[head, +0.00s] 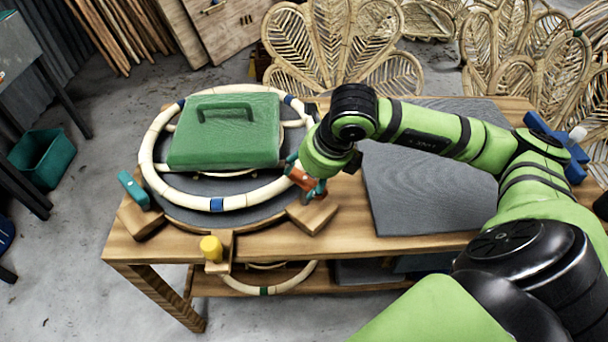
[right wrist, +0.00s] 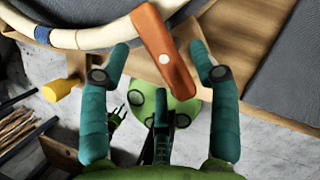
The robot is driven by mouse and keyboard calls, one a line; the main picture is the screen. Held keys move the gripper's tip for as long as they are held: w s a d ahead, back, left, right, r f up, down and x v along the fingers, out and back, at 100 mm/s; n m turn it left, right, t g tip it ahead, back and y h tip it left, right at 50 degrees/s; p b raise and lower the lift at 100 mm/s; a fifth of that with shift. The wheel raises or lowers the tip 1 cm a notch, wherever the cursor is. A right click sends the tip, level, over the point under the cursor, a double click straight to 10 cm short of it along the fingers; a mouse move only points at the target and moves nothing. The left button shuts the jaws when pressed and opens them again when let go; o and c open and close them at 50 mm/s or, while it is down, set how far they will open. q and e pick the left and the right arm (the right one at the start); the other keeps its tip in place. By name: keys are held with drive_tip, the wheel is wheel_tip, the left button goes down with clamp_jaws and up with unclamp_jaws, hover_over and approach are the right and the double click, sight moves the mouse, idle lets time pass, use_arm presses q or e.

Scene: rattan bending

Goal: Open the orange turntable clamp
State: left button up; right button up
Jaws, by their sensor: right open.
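The orange turntable clamp (head: 302,180) is at the right front edge of the turntable, beside the rattan ring (head: 246,200). My left gripper is not in view.
A green handled block (head: 224,145) sits on the turntable inside the ring. A teal clamp (head: 133,189) is at the left and a yellow knob (head: 211,248) at the front. A grey mat (head: 420,195) covers the bench's right part. Rattan chair backs (head: 340,50) stand behind.

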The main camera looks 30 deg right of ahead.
drive_tip(key=shift+x, duration=1.05)
drive_tip(key=shift+r, duration=0.1)
drive_tip(key=c, duration=1.2)
drive_tip(key=shift+o, duration=0.2)
